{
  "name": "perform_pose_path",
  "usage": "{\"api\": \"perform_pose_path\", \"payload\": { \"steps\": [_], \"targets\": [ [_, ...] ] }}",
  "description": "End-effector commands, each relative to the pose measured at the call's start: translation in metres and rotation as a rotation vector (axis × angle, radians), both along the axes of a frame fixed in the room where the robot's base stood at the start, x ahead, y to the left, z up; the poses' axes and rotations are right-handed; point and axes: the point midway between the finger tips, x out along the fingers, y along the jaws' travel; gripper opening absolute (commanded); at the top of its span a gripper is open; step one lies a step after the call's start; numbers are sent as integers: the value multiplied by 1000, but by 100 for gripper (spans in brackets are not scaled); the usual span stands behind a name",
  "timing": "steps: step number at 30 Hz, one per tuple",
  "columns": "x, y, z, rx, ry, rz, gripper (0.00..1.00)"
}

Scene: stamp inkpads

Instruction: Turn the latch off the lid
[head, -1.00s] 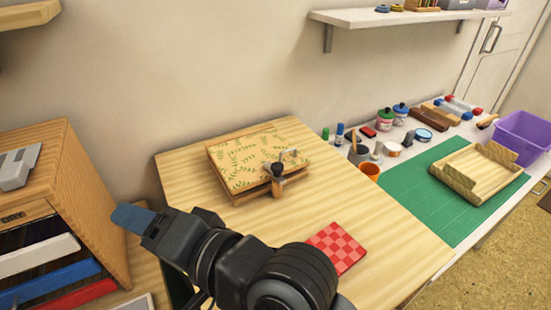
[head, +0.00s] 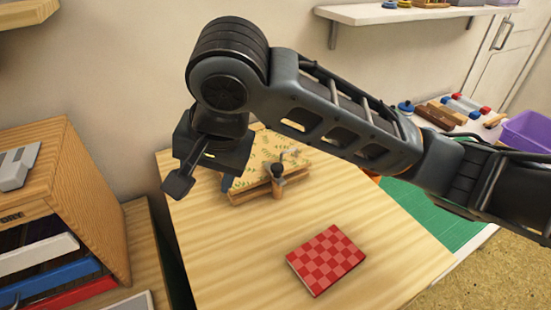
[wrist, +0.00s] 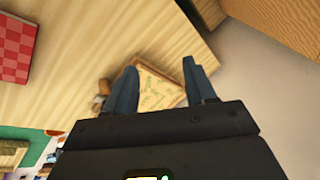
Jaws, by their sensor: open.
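The box (head: 242,196) sits on the wooden table, its pale lid (head: 262,152) printed with green leaves. At its front edge is a dark knob with a short wooden peg below it, which looks like the latch (head: 277,172). A small grey piece shows just behind the knob. My gripper (head: 203,185) is open and empty, above and to the left of the box, covering part of the lid. In the wrist view the lid (wrist: 158,92) shows between my open fingers (wrist: 161,85), apparently below them. The wooden peg there is partly hidden behind a finger.
A red checkered block (head: 326,260) lies at the table's front. A wooden cabinet (head: 90,190) with coloured drawers stands at left. A green mat (head: 420,210) and a purple bin (head: 528,135) are at right, partly behind my arm. The table's front left is clear.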

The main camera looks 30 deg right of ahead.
Motion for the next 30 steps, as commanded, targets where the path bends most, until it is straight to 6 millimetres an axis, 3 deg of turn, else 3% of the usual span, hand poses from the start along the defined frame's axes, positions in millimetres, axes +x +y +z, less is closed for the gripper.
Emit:
{"api": "perform_pose_path", "payload": {
  "steps": [1, 3, 9, 16, 30],
  "targets": [
    [4, -23, 3, -79, 13, -43, 55],
    [5, -50, 5, -170, 36, -103, 55],
    [5, -102, 13, -340, 71, -227, 55],
    [7, -117, 6, -377, 80, -261, 55],
    [24, -133, -51, -375, 78, -256, 55]
  ]
}}
